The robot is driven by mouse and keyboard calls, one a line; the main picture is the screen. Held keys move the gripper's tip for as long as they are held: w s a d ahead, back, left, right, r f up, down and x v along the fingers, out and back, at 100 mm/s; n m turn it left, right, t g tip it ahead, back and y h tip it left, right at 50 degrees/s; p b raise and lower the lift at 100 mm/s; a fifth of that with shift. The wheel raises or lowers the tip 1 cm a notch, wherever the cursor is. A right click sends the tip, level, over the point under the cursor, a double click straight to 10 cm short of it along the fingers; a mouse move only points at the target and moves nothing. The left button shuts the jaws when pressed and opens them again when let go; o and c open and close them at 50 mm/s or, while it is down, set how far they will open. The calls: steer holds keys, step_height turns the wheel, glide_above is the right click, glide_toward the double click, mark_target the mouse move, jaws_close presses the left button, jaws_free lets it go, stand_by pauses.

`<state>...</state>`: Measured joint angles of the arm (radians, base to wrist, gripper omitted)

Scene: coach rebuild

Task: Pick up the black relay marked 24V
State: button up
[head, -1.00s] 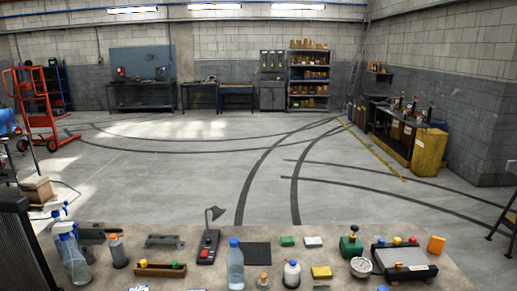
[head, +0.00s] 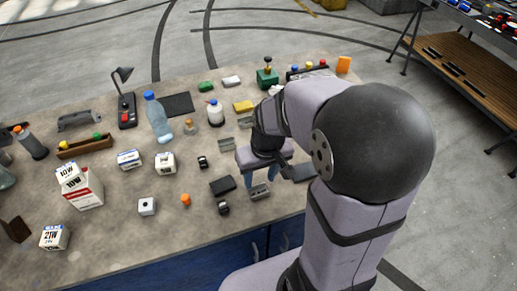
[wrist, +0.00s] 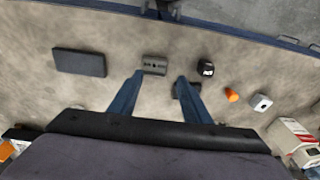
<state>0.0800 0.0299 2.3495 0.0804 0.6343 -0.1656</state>
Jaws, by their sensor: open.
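Two small black blocks with pale labels could be the relay. One (head: 223,208) stands near the table's front edge, beside a larger black box (head: 222,186); the other (head: 203,162) stands further back. The lettering is too small to read as 24V on either. The front one also shows in the wrist view (wrist: 205,69), right of my gripper. My gripper (wrist: 160,78) is open and empty above the table, near a grey metal bracket (wrist: 154,64). In the head view my gripper (head: 262,177) is right of both black blocks. In the wrist view one finger partly covers the black box.
An orange cylinder (head: 185,200) and white cube (head: 147,206) stand left of the front black block. A dark flat block (wrist: 80,62) lies on the bracket's other side. Cartons (head: 82,188), bottles and tools crowd the left and back. The table's front edge is close.

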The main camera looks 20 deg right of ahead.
steer(key=shift+w+d+f+t+b, duration=0.5)
steer(key=shift+w+d+f, duration=0.55)
steer(key=shift+w, duration=1.75)
steer(key=shift+w+d+f+t+b, duration=0.45)
steer(key=shift+w+d+f, duration=0.6)
steer(key=shift+w, duration=1.7)
steer(key=shift+w+d+f+t+b, duration=0.5)
steer(key=shift+w+d, duration=0.85)
steer(key=shift+w, duration=1.45)
steer(key=shift+f, duration=0.2)
steer(key=shift+p+x, duration=1.3)
steer(key=shift+x, duration=1.2)
steer(key=shift+w, duration=0.2)
jaws_close()
